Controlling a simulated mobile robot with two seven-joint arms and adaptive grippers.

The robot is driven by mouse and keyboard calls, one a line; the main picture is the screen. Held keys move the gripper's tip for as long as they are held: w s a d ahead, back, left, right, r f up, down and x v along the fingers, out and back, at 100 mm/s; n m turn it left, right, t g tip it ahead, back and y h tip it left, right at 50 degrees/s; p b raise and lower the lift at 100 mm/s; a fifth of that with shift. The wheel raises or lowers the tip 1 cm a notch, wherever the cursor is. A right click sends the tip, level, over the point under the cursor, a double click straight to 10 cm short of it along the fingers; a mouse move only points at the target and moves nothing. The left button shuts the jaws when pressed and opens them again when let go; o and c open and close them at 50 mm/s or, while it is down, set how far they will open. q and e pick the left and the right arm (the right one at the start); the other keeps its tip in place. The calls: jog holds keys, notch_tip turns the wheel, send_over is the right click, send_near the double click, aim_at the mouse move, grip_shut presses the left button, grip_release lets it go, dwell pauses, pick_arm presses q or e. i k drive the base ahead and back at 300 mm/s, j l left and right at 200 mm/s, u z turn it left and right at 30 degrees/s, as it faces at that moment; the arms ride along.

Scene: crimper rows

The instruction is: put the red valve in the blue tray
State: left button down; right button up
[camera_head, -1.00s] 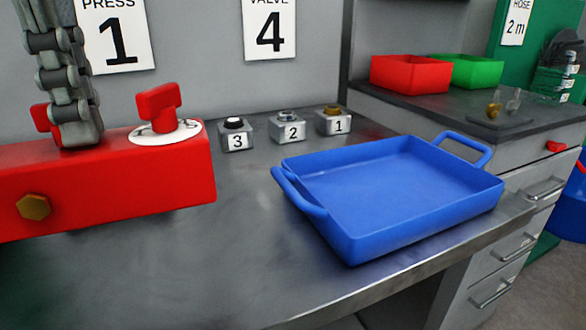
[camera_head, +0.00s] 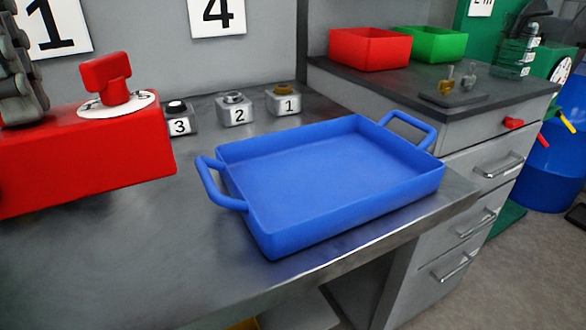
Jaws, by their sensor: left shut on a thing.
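The blue tray (camera_head: 330,180) lies on the steel bench in the middle of the view, empty, with a handle at each end. A red block (camera_head: 85,155) stands at the left, and a red T-shaped valve handle (camera_head: 108,80) sits upright on a white dial on its top. My left gripper (camera_head: 22,105) is at the left edge, over the block and left of that handle, partly cut off. It is shut on what seems to be another red valve, whose red part showed beside the fingers earlier; its hold is out of view now. My right gripper is not in view.
Small numbered blocks 3 (camera_head: 180,122), 2 (camera_head: 236,112) and 1 (camera_head: 285,102) stand behind the tray. A red bin (camera_head: 370,50) and a green bin (camera_head: 430,45) stand on the side counter. The bench front left of the tray is clear.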

aim_at(325, 178)
jog(key=i+l+u, duration=0.15)
jog(key=l, duration=0.6)
jog(key=i+l+u, duration=0.2)
jog(key=l, duration=0.5)
jog(key=l+u, duration=0.15)
jog(key=l, duration=0.6)
